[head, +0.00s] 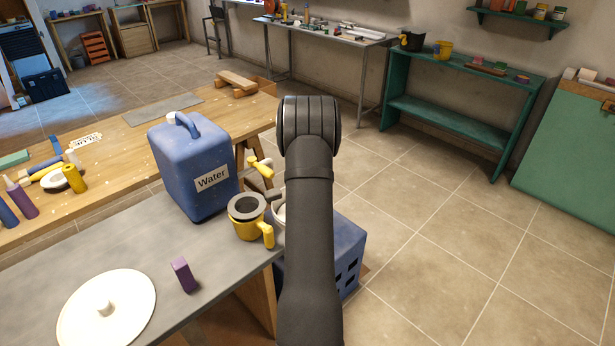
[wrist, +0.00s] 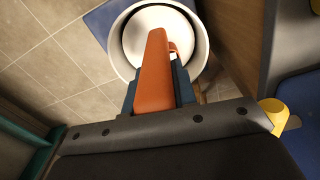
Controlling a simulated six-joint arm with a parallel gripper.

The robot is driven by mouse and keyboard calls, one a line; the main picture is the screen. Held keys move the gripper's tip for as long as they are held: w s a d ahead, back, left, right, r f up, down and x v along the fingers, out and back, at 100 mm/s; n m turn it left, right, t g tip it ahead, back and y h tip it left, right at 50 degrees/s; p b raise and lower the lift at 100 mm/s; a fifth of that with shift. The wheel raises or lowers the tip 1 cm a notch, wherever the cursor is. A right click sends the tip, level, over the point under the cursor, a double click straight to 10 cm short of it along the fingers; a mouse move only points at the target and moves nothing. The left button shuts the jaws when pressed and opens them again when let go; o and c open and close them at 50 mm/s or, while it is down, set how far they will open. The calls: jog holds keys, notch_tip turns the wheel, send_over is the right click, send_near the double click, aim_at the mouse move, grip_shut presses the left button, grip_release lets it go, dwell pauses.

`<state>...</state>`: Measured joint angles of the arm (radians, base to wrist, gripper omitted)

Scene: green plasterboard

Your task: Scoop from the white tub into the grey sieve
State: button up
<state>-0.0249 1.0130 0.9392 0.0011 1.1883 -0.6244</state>
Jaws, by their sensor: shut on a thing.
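My gripper (wrist: 157,92) is shut on the orange handle of a scoop (wrist: 152,68) in the wrist view. The handle reaches over the white tub (wrist: 117,46); how deep the scoop's far end sits in it I cannot tell. In the head view my arm hides the gripper and scoop, and only a sliver of the tub (head: 280,213) shows beside it. A grey ring-shaped piece, apparently the sieve (head: 236,207), sits on top of a yellow jug (head: 249,230) at the table's right edge, left of my arm.
A blue water canister (head: 190,170) stands behind the yellow jug. A purple block (head: 184,275) and a round white lid (head: 130,310) lie on the grey tabletop (head: 120,240). A blue crate (head: 347,250) stands beside the table, partly behind my arm.

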jog(key=c, duration=0.3)
